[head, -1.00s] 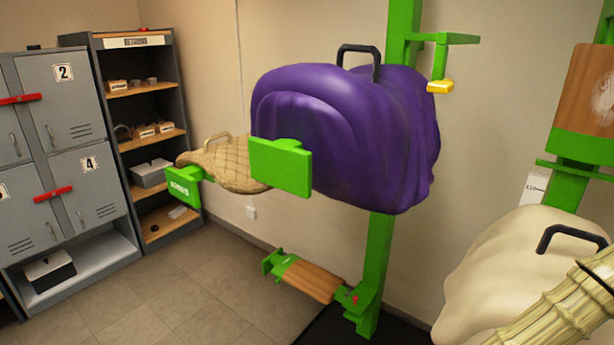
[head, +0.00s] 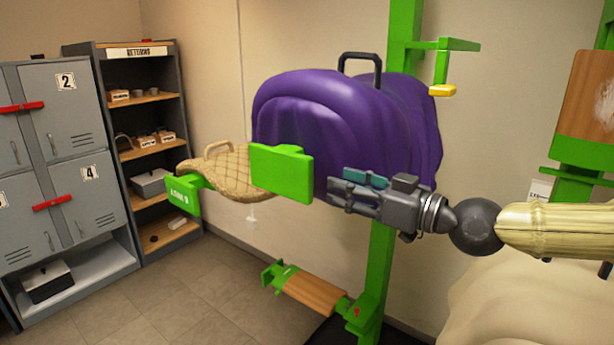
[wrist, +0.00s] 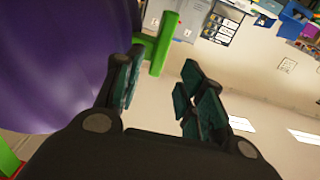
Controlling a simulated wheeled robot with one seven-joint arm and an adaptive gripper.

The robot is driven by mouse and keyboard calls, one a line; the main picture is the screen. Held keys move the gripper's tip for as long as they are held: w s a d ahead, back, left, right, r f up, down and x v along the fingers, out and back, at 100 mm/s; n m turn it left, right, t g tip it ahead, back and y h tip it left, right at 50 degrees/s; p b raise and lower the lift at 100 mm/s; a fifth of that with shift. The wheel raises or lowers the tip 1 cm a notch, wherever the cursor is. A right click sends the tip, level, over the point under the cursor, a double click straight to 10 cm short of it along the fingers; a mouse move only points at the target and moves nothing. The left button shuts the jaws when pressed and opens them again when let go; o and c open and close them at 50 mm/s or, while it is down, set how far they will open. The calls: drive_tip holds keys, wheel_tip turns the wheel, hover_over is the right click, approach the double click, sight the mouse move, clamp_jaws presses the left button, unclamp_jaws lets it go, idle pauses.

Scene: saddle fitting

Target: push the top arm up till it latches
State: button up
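A green upright post (head: 403,35) stands against the wall. A large purple cover (head: 310,115) with a black handle on top hangs over an arm of the rack, hiding most of it. A green end plate (head: 281,172) shows at the cover's lower left front. My gripper (head: 338,187) points left in front of the cover's lower part, just right of that plate. Touching or apart, I cannot tell. In the wrist view my gripper (wrist: 162,75) has its fingers apart with nothing between them. The purple cover (wrist: 45,60) fills the left there, with a green bar (wrist: 158,48) beyond the fingers.
A yellow-tipped green bracket (head: 442,90) juts from the post. A tan quilted saddle pad (head: 222,170) sits behind left on another green arm. A low wooden-topped arm (head: 312,292) is below. A cream padded shape (head: 500,300) lies lower right. Lockers (head: 60,130) and shelves stand left.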

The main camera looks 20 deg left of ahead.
sight(311, 178)
drive_tip(key=shift+p+x, duration=1.55)
drive_tip(key=shift+x, duration=3.35)
drive_tip(key=shift+f, duration=0.1)
clamp_jaws()
